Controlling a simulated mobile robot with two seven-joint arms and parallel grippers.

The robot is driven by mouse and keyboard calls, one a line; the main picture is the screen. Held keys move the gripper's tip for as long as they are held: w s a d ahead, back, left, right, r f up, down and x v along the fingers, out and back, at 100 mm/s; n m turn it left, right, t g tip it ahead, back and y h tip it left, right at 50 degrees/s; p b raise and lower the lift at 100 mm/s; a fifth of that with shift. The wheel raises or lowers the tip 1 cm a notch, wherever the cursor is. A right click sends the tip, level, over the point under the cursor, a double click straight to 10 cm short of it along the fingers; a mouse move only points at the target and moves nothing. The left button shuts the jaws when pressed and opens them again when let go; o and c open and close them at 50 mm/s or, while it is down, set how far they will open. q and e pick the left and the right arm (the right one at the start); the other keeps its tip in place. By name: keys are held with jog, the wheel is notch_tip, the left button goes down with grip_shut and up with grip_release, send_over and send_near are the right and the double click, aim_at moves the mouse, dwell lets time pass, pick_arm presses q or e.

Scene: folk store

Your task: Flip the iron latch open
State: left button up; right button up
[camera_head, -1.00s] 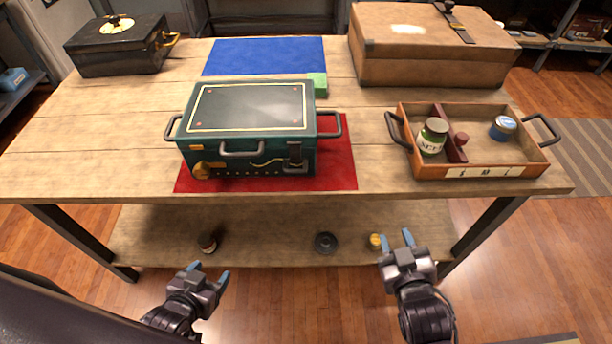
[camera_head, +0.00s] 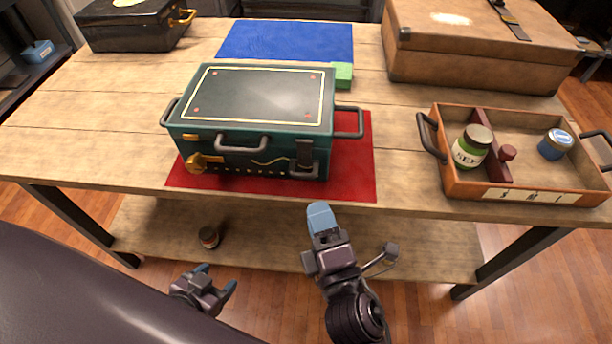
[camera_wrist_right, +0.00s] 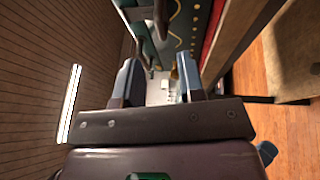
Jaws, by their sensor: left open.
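The dark green box (camera_head: 255,100) stands closed on a red mat (camera_head: 350,160) on the table. Its iron latch (camera_head: 304,155) is on the right part of the front face, beside the front handle (camera_head: 242,143). My right gripper (camera_head: 320,215) is in front of and below the latch, apart from the box. The right wrist view shows its two fingers (camera_wrist_right: 159,78) spread with nothing between them, and the decorated box front (camera_wrist_right: 186,25) beyond them. My left gripper (camera_head: 217,280) is open and empty, low in front of the table.
A wooden tray (camera_head: 520,193) with a green jar (camera_head: 472,147) and a blue jar (camera_head: 555,144) stands at right. A brown case (camera_head: 470,65) and a black case (camera_head: 130,28) stand behind. A small jar (camera_head: 208,237) is on the lower shelf.

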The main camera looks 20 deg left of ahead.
aim_at(304, 161)
jog(key=x, duration=0.8)
grip_shut()
